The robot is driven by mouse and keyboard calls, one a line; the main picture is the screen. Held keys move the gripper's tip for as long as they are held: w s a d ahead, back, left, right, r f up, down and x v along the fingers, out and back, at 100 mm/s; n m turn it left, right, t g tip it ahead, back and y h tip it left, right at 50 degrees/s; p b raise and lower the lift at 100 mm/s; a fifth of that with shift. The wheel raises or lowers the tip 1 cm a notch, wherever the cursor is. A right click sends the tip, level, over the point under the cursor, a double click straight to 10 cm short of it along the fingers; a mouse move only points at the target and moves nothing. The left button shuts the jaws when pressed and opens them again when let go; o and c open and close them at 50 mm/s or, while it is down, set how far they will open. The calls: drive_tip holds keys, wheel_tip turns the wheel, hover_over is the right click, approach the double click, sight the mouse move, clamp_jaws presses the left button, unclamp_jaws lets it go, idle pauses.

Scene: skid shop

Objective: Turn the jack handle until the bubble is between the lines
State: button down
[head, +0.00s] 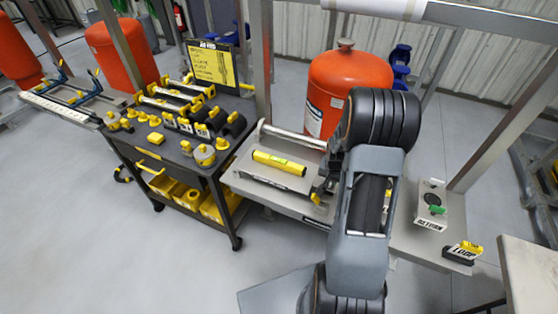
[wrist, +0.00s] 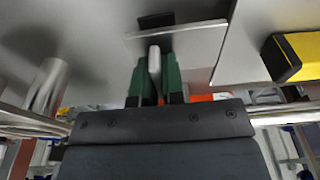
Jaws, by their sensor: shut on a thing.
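The yellow level (head: 279,162) lies on the grey metal plate (head: 247,175) left of my arm. Part of the level also shows at the right edge of the wrist view (wrist: 300,54). My gripper (wrist: 155,75) has green-padded fingers closed around a narrow pale bar (wrist: 154,60), which looks like the jack handle. In the head view my arm hides the fingers and the handle.
A black cart (head: 150,163) with yellow-topped tools and yellow bins stands left of the plate. An orange tank (head: 345,90) stands behind it. A grey box marked RETURN (head: 431,207) and a yellow-and-black LOOP block (head: 465,252) are on the right. Metal posts frame the bench.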

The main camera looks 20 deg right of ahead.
drive_tip(key=shift+s+a+f+m+b, duration=0.1)
drive_tip(key=shift+f+m+b, duration=0.1)
drive_tip(key=shift+m+b, duration=0.7)
drive_tip(key=shift+m+g, duration=0.3)
drive_tip(key=shift+m+b, duration=0.35)
drive_tip(key=shift+m, duration=0.25)
drive_tip(key=c, duration=1.2)
unclamp_jaws()
drive_tip(key=shift+r, duration=0.1)
drive_tip(key=shift+r, duration=0.15)
drive_tip(key=shift+r+p, duration=2.45)
drive_tip(key=shift+r, duration=1)
